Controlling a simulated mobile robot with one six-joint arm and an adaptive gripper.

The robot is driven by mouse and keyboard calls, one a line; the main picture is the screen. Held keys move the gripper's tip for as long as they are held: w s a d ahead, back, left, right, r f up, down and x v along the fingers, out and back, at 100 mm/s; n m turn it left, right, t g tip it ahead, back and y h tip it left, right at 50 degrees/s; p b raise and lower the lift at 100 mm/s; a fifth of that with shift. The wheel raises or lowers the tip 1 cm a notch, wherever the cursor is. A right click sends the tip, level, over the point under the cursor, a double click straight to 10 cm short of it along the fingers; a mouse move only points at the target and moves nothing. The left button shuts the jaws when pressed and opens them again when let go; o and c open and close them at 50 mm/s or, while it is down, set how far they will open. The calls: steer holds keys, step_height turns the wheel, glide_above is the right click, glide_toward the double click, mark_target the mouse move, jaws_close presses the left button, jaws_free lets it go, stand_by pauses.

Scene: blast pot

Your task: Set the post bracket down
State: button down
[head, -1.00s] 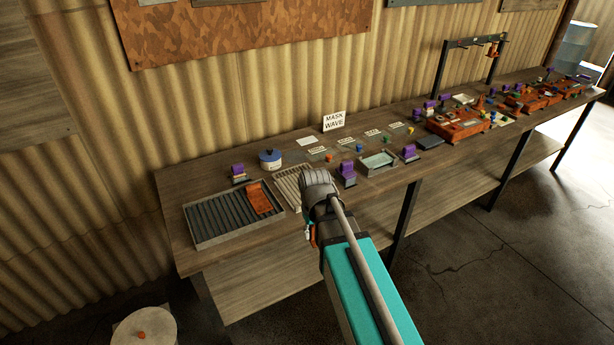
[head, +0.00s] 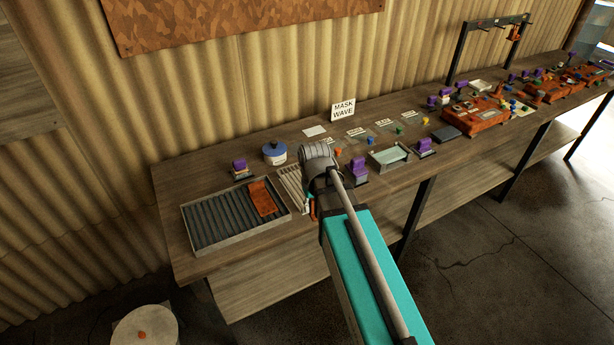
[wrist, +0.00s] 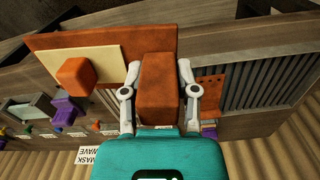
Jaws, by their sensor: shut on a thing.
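My gripper (wrist: 160,72) is shut on the post bracket (wrist: 158,95), a rusty orange block gripped between both fingers. An orange plate (wrist: 55,42) with a cream patch and a raised orange cube (wrist: 77,77) shows beside the block and seems to be part of it. The bracket appears held above the bench; the gap below cannot be told. In the head view, my arm hides the gripper and most of the bracket; a bit of orange (head: 313,208) shows. A grey ribbed tray (head: 216,242) at the bench's left end holds a flat orange piece (head: 263,198).
A narrower pale ribbed tray (head: 288,180) is partly behind my arm. A blue-lidded tub (head: 274,154), purple-topped blocks (head: 359,168), a glass-topped tray (head: 388,157) and a sign (head: 343,110) stand nearby. Bare wood (head: 190,180) shows around the left tray.

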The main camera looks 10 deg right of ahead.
steer(key=shift+w+d, duration=0.1)
steer(key=shift+w, duration=0.35)
steer(key=shift+w+a+r, duration=0.2)
steer(key=shift+w+r, duration=0.05)
steer(key=shift+w, duration=0.2)
steer(key=w+a+r+n+p, duration=0.1)
steer(key=w+a+r+p, duration=0.1)
steer(key=w, duration=0.4)
steer(key=shift+w+a+r+n+p, duration=0.35)
steer(key=shift+a+p, duration=0.2)
steer(key=shift+a, duration=0.7)
steer(key=shift+f, duration=0.1)
